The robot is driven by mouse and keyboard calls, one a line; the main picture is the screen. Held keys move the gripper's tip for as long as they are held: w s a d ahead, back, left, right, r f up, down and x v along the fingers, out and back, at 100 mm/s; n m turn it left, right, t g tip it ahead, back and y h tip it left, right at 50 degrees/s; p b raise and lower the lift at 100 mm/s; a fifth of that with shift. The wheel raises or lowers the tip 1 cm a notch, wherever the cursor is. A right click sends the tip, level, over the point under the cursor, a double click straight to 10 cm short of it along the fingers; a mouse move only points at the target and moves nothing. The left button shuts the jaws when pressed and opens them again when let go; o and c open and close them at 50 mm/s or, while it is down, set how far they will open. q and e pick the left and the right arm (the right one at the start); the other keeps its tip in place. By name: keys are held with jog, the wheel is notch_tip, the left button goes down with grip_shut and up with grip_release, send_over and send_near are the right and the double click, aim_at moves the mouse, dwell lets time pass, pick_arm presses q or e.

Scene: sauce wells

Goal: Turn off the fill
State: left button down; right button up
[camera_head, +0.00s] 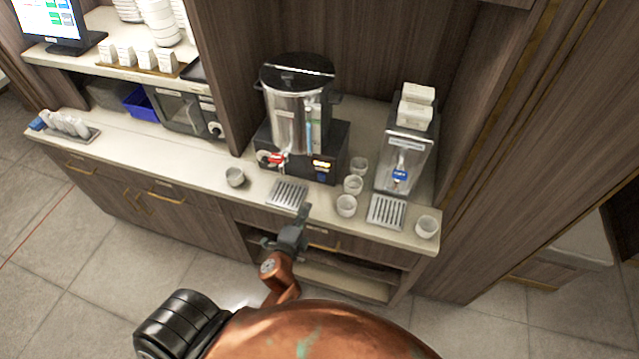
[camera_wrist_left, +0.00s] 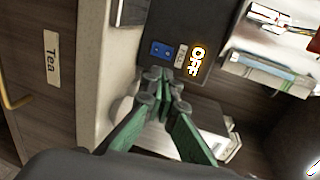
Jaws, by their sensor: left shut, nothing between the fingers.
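A steel urn (camera_head: 290,125) with a black lid stands on a black base box (camera_head: 328,172) on the counter. A red tap (camera_head: 276,158) is on its front left, and a small lit sign (camera_head: 321,165) is on its front right. In the left wrist view the lit sign (camera_wrist_left: 197,60) reads OFF. Beside it are a blue switch (camera_wrist_left: 161,51) and a small label too small to read surely. My left gripper (camera_head: 303,210) is shut and empty, in front of the base box. In its wrist view its green-sided fingers (camera_wrist_left: 165,82) point at the panel just below the switch; contact cannot be told.
A drip grille (camera_head: 288,194) lies below the red tap. Several white cups, one here (camera_head: 346,205), stand right of it. A second dispenser (camera_head: 405,150) with a blue tap stands at right above another grille (camera_head: 386,212).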

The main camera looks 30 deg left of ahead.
pick_arm(q)
send_near(321, 177)
jog(key=x, duration=0.5)
jog(key=shift+f+p, duration=0.15)
jog(key=shift+p, duration=0.2)
jog(key=shift+w+a, duration=0.2)
jog(key=shift+w, duration=0.55)
